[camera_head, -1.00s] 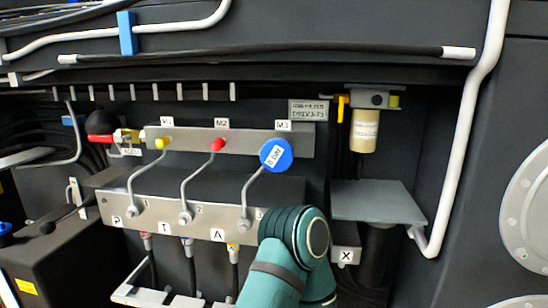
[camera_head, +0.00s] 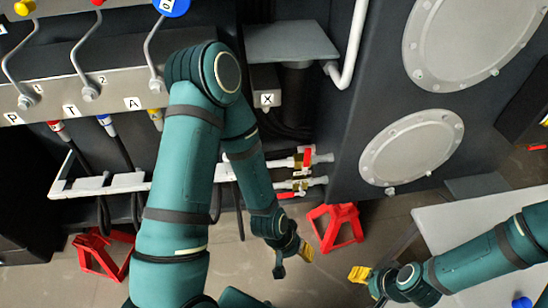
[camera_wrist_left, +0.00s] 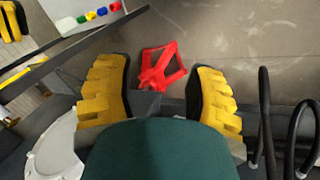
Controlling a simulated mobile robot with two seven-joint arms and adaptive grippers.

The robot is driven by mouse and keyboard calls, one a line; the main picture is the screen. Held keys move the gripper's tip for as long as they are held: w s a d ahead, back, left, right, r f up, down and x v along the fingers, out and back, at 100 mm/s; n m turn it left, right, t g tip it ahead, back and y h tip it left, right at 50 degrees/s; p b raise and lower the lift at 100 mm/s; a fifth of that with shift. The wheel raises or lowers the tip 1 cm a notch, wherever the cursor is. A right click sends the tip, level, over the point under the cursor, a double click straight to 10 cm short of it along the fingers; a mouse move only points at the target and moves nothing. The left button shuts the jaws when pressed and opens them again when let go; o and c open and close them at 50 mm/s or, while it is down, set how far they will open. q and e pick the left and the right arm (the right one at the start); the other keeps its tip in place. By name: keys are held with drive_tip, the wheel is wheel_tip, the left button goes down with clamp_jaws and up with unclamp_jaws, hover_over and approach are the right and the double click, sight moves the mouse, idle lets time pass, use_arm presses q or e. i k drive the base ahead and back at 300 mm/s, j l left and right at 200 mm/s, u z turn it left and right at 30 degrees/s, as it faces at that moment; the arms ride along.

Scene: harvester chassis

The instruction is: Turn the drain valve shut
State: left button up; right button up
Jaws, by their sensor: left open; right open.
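Two small valves with red handles sit on pipe stubs under the chassis in the head view. The upper valve (camera_head: 307,157) has its red lever across the pipe. The lower valve (camera_head: 287,194) has its red lever along the pipe. I cannot tell which one is the drain valve. My left gripper (camera_head: 293,261) hangs below the valves, open and empty, apart from both. In the left wrist view its yellow-padded fingers (camera_wrist_left: 160,100) are spread with nothing between them. My right gripper (camera_head: 366,284) is open and empty at the lower right, away from the valves.
Red stands (camera_head: 336,228) and (camera_head: 103,254) are on the floor; one shows beyond the fingers in the left wrist view (camera_wrist_left: 160,67). A white hose bracket (camera_head: 105,184) is left of the valves. A grey table (camera_head: 450,229) is at right.

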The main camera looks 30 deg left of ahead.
sight(289, 194)
drive_tip(key=j+z, duration=0.75)
drive_tip(key=k+j+z, duration=0.15)
drive_tip(key=j+z, duration=0.2)
drive_tip(key=j, duration=0.1)
